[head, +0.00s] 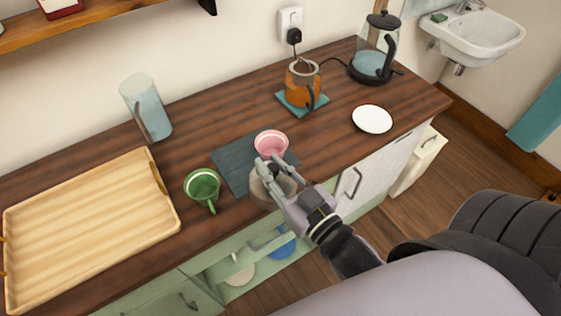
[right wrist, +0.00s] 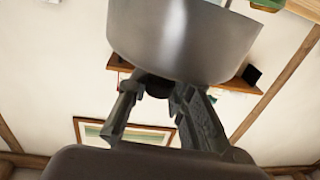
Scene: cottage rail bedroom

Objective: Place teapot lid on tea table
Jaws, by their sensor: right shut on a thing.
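My right gripper (head: 276,172) is shut on a grey metal piece (head: 262,193), which I take for the teapot lid. In the right wrist view this metal piece (right wrist: 185,40) is a wide, smooth cylinder with a dark knob, and the fingers (right wrist: 165,100) close around the knob. It is at the front edge of the dark wood tabletop (head: 225,110), by the slate mat; I cannot tell whether it touches. The amber glass teapot (head: 302,88) stands on a teal trivet with its top uncovered. My left gripper is not in view.
A pink cup (head: 271,144) stands on the slate mat (head: 232,160), just behind the gripper. A green cup (head: 202,186) is to the left, near a wooden tray (head: 80,225). A white saucer (head: 372,119), kettle (head: 375,55) and glass pitcher (head: 147,105) stand farther off.

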